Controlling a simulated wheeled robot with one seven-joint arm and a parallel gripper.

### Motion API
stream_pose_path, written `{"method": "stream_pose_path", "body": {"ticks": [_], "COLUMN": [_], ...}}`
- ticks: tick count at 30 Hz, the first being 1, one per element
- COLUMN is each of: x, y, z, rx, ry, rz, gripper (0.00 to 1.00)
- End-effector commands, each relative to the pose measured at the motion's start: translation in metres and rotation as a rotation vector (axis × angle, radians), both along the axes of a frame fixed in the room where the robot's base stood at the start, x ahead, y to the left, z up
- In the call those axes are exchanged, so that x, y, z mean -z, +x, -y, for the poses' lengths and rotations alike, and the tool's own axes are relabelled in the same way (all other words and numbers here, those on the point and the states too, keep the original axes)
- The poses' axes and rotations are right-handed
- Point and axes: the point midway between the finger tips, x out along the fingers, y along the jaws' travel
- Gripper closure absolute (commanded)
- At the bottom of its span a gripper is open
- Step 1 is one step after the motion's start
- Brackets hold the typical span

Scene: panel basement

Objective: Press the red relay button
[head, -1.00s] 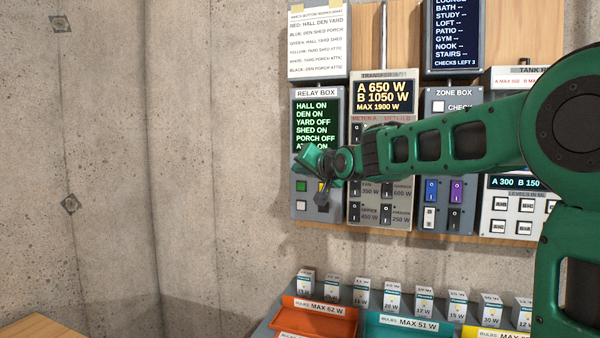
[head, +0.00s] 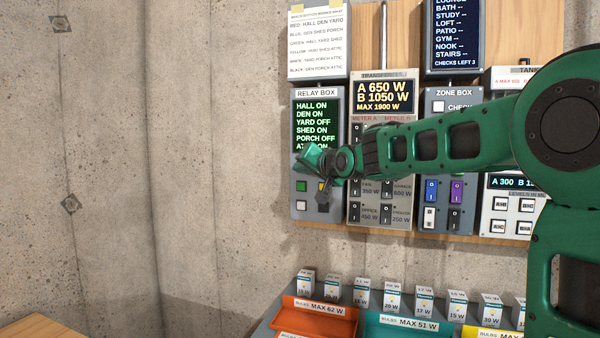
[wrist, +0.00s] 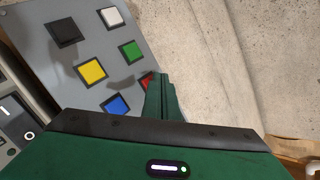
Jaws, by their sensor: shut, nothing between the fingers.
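The relay box (head: 300,210) is a grey panel on the wall with a green-lettered screen (head: 316,120) reading HALL ON, DEN ON, YARD OFF, SHED ON, PORCH OFF and a partly covered last line. In the wrist view the red relay button (wrist: 147,78) shows only as a sliver beside my fingers, which cover the rest. My gripper (wrist: 158,78) is shut and empty, its tips at the red button; I cannot tell whether they touch it. In the head view my gripper (head: 312,156) hides the red button.
The blue button (wrist: 116,104), yellow button (wrist: 91,70) and green button (wrist: 130,52) sit close to my fingers. The white button (wrist: 111,17) and black button (wrist: 65,32) are farther off. The transformer box (head: 355,215) adjoins on the right. Bulb bins (head: 320,306) stand below. Bare wall lies left.

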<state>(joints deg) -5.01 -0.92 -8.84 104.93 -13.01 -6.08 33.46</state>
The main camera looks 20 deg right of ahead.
Motion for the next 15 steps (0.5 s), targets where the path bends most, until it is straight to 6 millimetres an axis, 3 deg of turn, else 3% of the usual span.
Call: {"method": "stream_pose_path", "body": {"ticks": [15], "x": [0.0005], "y": [0.0046], "z": [0.0034], "rx": [0.001], "ry": [0.000], "rz": [-0.001], "gripper": [1.00]}}
